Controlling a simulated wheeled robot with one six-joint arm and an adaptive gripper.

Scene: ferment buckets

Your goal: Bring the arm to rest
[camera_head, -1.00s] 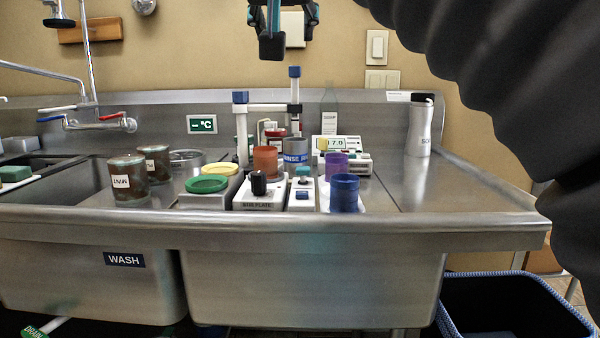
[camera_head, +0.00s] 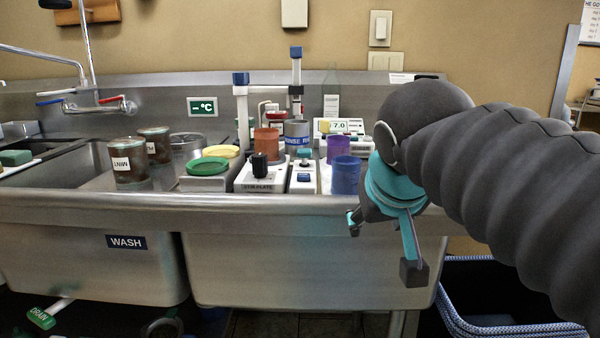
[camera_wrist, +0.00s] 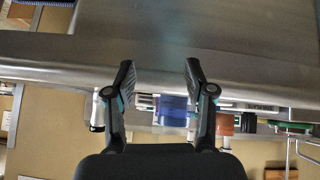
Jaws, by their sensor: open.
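My gripper (camera_head: 383,247) hangs in front of the steel sink bench, at its right part, with the fingers pointing down and toward the left. The fingers are spread apart with nothing between the tips. My dark ribbed arm comes in from the right and hides part of the bench's right end. In the wrist view the open gripper (camera_wrist: 160,74) has the steel bench front beyond its tips. A blue cup (camera_wrist: 173,110) shows further off between the fingers in that view.
On the bench (camera_head: 130,205) stand a blue cup (camera_head: 346,176), a purple cup (camera_head: 338,149), an orange cup (camera_head: 267,142), a stir plate (camera_head: 260,178) and two brown jars labelled MINT (camera_head: 128,162). A dark bin (camera_head: 500,290) stands on the floor at the right.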

